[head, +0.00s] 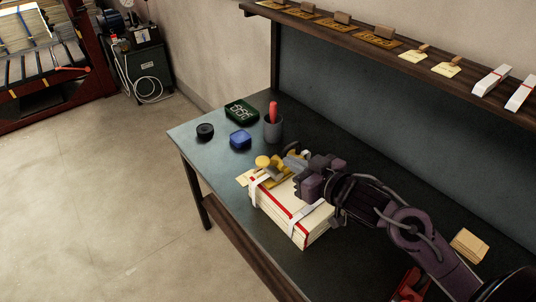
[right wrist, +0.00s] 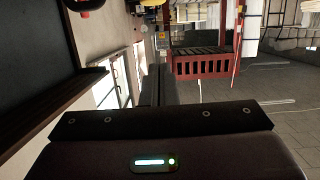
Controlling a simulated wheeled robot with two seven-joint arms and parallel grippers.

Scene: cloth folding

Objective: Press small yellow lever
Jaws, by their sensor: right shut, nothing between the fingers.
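A small yellow lever with a rounded end (head: 262,162) sits at the far left end of a strapped stack of paper (head: 278,207) on the workbench. My right gripper (head: 284,167) is shut and empty, with its grey fingertips just right of the yellow lever and very close to it. I cannot tell whether they touch. The gripper and arm hide part of the yellow mechanism and the right part of the stack. My left gripper is not in view.
A tan block (head: 468,244) lies at right. A shelf (head: 400,52) runs along the back.

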